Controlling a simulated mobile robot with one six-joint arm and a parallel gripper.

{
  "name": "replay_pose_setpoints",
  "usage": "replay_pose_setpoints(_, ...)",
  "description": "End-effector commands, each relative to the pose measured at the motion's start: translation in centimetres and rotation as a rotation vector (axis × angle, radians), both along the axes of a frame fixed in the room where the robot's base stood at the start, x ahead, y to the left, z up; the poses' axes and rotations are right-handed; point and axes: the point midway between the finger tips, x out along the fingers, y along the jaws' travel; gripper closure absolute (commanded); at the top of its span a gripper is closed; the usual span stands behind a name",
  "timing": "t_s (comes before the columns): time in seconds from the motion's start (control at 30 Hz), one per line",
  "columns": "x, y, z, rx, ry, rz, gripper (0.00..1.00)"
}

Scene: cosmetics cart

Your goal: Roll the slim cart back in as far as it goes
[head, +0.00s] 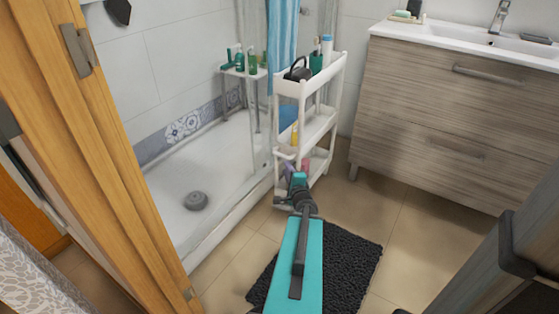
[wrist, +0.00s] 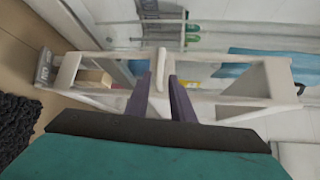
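The slim white cart (head: 331,76) stands upright between the shower and the vanity, its narrow end toward me. It has several shelves holding bottles and a dark item on top. My gripper (head: 298,180) is low in front of the cart's near end. In the wrist view the cart's white frame (wrist: 235,108) lies sideways across the picture. The two purple fingers of my gripper (wrist: 159,80) are apart, with a white upright handle-like part (wrist: 161,66) of the cart between or just beyond their tips. I cannot tell whether they touch it.
A wooden vanity (head: 440,100) stands right of the cart. The shower tray (head: 185,165) and a white stool (head: 240,72) are to the left. A dark bath mat (head: 350,262) lies on the floor under my arm. A wooden door frame (head: 110,150) is at the left.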

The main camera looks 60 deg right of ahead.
Motion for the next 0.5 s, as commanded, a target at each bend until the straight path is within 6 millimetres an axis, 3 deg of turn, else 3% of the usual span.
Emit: replay_pose_setpoints(0.5,1.08,-1.07,-0.47,-0.003,0.001,-0.003,0.78)
